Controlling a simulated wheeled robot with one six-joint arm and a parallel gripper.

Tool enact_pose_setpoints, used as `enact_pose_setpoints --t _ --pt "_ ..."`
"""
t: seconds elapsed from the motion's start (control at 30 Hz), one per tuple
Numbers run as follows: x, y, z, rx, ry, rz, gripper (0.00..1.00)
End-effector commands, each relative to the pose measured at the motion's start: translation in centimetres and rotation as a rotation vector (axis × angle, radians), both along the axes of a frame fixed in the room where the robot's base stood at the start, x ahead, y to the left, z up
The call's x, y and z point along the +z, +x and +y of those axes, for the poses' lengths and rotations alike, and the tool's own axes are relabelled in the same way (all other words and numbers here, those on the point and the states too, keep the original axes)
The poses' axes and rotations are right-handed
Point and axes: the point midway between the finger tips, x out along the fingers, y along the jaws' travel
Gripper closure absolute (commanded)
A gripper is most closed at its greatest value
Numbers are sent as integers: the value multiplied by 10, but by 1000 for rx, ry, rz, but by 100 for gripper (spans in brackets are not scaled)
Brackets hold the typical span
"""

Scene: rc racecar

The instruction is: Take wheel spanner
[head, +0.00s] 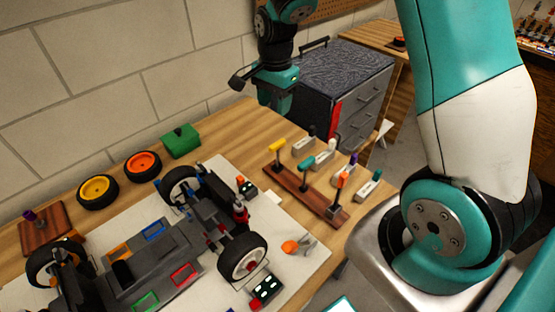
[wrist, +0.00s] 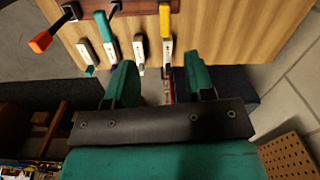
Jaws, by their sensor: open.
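My gripper (wrist: 152,82) is open and empty, its two teal fingers apart above the table edge in the wrist view. In the head view it hangs (head: 278,90) at the back of the table, beyond the tool rack. No tool is plainly recognisable as the wheel spanner. A wooden rack (head: 288,190) holds upright tools with yellow (head: 278,145), teal (head: 305,162) and orange (head: 342,181) handles. Several small pale holders with tools stand behind it, one with a purple tip (head: 353,159). In the wrist view the holders, including one pale holder (wrist: 139,53), lie just ahead of the fingers.
A partly built racecar (head: 150,258) stands on a white mat at the left front. Loose yellow (head: 98,192) and orange (head: 143,165) wheels and a green box (head: 181,141) lie behind it. A grey drawer cabinet (head: 350,85) stands beyond the table near my gripper.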

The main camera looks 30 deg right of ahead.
Motion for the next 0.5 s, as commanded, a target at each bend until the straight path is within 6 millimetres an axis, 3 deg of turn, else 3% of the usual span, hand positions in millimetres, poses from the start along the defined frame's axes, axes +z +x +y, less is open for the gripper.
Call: enact_pose_setpoints --t 0.13,0.5 --pt "-21 10 -18 -135 -25 16 51" --pt "-98 9 -18 -145 -26 22 51"
